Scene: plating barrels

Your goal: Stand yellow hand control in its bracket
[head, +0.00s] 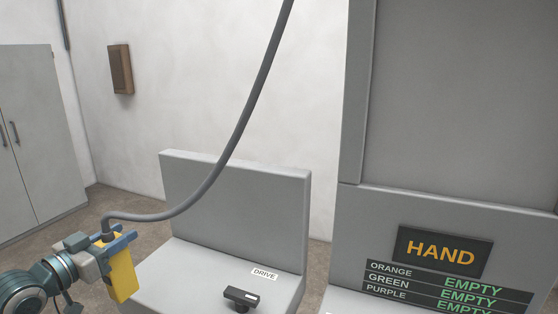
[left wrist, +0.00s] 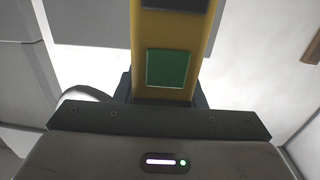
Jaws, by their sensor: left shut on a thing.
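The yellow hand control (head: 122,276) hangs at the lower left of the head view, with a thick grey cable (head: 233,150) running from its top up out of the picture. My left gripper (head: 118,243) is shut on its upper part, with blue fingers across it. In the left wrist view the yellow hand control (left wrist: 146,72) stands between the fingers, showing a green square button and part of a dark one. It is held in the air, apart from the grey console. I cannot make out the bracket for certain. My right gripper is not in view.
A grey console (head: 235,190) with a "DRIVE" label and a black handle-like part (head: 241,298) stands right of the hand control. A panel (head: 445,252) reading "HAND" is at right. A grey cabinet (head: 40,140) stands at left. The cable crosses in front of the console.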

